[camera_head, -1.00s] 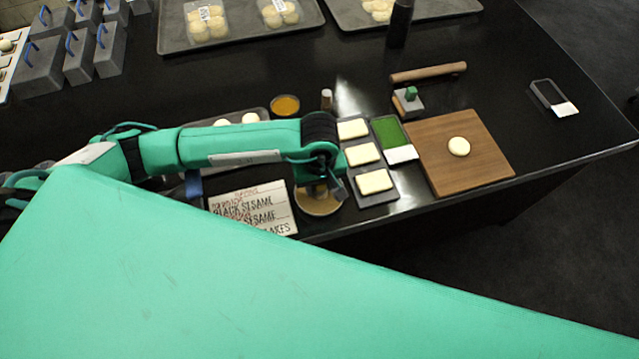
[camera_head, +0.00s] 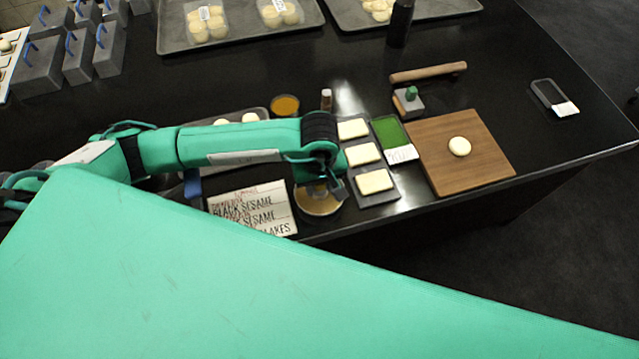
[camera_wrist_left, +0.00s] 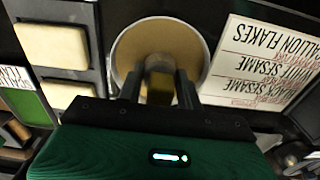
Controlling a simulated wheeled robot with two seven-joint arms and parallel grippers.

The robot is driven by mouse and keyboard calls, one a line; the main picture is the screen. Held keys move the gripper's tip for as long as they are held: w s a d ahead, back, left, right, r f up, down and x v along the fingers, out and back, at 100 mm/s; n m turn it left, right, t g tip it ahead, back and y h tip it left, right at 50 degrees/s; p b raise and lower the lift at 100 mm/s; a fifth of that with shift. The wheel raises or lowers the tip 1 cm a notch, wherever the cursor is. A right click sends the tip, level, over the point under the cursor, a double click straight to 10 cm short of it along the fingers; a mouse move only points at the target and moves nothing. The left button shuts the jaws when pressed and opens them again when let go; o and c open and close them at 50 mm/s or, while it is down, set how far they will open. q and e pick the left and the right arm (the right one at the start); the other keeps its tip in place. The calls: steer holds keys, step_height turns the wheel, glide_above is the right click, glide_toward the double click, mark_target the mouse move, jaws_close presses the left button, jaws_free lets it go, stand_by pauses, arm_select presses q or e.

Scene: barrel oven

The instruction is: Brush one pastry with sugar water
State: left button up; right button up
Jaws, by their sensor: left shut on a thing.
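A round bowl of tan liquid (camera_head: 318,206) stands near the front edge of the counter; it also shows in the left wrist view (camera_wrist_left: 200,38). My left gripper (camera_head: 324,187) is over this bowl. In the left wrist view its fingers (camera_wrist_left: 159,90) are shut on a brush-like thing (camera_wrist_left: 160,72), brownish yellow, whose end points into the bowl. Whether it touches the liquid is not clear. Round pale pastries (camera_head: 250,117) lie on a grey tray (camera_head: 262,109) behind my left arm, which partly hides them. My right gripper is out of view.
Just right of the bowl is a dark tray (camera_head: 386,197) with pale rectangular blocks. Beside it are a green container (camera_head: 389,131) and a wooden board (camera_head: 475,177) with one dough round (camera_head: 459,146). A label card (camera_head: 275,217) lies left of the bowl.

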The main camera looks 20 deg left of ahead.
arm_select(q)
steer(key=shift+s, duration=0.1)
stand_by(0.4)
steer(key=shift+r+p, duration=0.4)
steer(key=shift+r, duration=0.45)
steer(key=shift+r+p, duration=0.8)
steer(key=shift+r, duration=1.8)
